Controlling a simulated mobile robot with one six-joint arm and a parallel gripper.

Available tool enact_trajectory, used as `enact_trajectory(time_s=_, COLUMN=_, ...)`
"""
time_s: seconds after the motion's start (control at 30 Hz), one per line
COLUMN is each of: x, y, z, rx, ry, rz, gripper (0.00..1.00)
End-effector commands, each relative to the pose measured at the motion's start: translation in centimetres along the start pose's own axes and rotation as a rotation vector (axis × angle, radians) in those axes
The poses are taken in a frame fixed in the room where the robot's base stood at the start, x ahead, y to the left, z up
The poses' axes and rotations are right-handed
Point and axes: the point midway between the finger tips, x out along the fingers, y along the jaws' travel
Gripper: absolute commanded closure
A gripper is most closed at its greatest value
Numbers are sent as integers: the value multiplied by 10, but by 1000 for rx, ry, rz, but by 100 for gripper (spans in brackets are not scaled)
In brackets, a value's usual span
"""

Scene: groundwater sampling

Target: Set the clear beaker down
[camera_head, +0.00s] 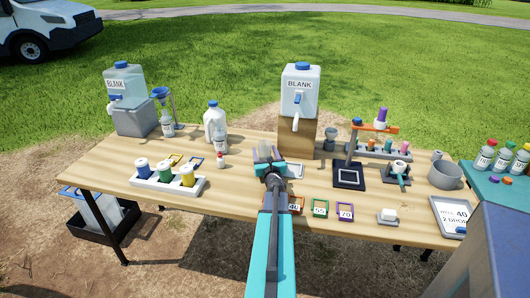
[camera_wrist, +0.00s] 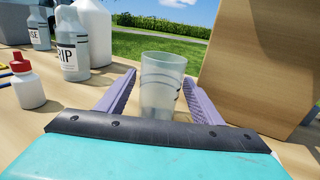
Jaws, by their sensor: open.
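The clear beaker (camera_wrist: 162,82) is upright between the two purple fingers of my gripper (camera_wrist: 158,97) in the wrist view. The fingers are spread, with a gap visible on each side of the beaker. Its base is partly hidden behind the gripper body, so I cannot fully see what it rests on. In the head view my gripper (camera_head: 268,160) is over the middle of the wooden table (camera_head: 235,146), in front of the wooden block, and the beaker (camera_head: 265,152) shows faintly between its fingers.
A wooden block (camera_head: 297,135) bearing a BLANK jug (camera_head: 300,92) stands just behind. A small red-capped bottle (camera_wrist: 28,82) and a labelled bottle (camera_wrist: 72,45) stand to the left. Coloured frames (camera_head: 320,208) lie at the front right. A white rack (camera_head: 168,182) stands left.

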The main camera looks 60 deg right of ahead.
Motion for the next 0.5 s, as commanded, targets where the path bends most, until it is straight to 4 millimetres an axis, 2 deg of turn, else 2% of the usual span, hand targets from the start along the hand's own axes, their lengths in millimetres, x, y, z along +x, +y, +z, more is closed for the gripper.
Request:
enact_trajectory(time_s=0.13, x=0, y=0, z=4, rx=0, ry=0, rz=0, gripper=40)
enact_trajectory(time_s=0.5, x=-34, y=0, z=2, rx=-1, ry=0, rz=-1, gripper=40)
